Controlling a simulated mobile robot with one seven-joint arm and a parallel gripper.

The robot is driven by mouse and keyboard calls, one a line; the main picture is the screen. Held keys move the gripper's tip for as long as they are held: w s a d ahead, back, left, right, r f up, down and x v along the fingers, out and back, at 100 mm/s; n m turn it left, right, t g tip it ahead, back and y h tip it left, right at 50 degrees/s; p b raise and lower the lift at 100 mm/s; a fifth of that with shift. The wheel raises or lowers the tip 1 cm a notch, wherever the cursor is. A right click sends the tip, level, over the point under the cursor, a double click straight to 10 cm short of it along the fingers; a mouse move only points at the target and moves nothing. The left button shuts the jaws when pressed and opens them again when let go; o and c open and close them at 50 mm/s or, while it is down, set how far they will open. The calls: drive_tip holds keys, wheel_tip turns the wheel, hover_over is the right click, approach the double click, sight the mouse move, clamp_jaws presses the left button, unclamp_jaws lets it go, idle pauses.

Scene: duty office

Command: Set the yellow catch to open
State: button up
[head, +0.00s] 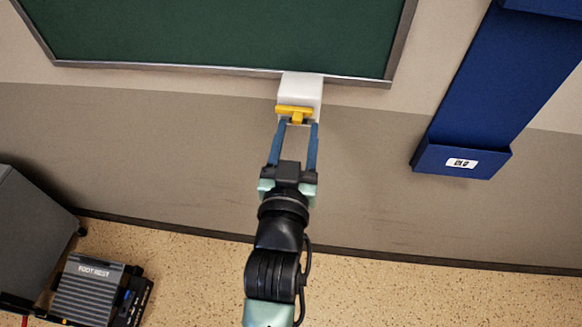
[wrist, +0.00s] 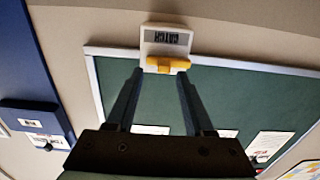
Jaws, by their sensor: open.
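The yellow catch (head: 294,113) is a small T-shaped handle on a white housing (head: 301,90) at the lower edge of the green board. Its crossbar lies roughly level in the head view. The wrist view also shows the yellow catch (wrist: 167,64) below a dark printed label on the white housing (wrist: 166,40). My gripper (head: 298,124) is open, its two blue fingers reaching up toward the catch, one on each side of its middle. In the wrist view my gripper (wrist: 160,75) has the catch just beyond and between its fingertips. I cannot tell whether they touch it.
The green board (head: 210,35) has a metal frame, with papers (wrist: 268,143) on it. A blue wall unit (head: 462,150) with a white label is to the right in the head view. A grey footrest (head: 90,285) and a grey cabinet (head: 30,235) stand lower left. Wall around the catch is clear.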

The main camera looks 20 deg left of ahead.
drive_tip(key=v, duration=1.1)
drive_tip(key=shift+b, duration=0.3)
drive_tip(key=shift+r, duration=0.15)
drive_tip(key=w+d+r+m+t+h, duration=0.1)
drive_tip(key=w+d+r+t, duration=0.15)
drive_tip(key=r, duration=0.75)
drive_tip(key=w+d+r+t+h, duration=0.1)
drive_tip(key=d+r+t, duration=0.15)
drive_tip(key=r, duration=0.75)
drive_tip(key=w+d+r+m+t+h, duration=0.1)
drive_tip(key=w+d+r+t, duration=0.15)
drive_tip(key=r, duration=0.85)
drive_tip(key=s+d+r+t+h+p, duration=0.1)
drive_tip(key=r+p, duration=0.5)
drive_tip(key=r, duration=0.6)
drive_tip(key=s+d+r+m+t+h+p, duration=0.1)
drive_tip(key=s+d+r+p, duration=0.2)
drive_tip(key=r+p, duration=0.4)
wheel_tip(320, 180, up, 5)
drive_tip(key=shift+s, duration=0.2)
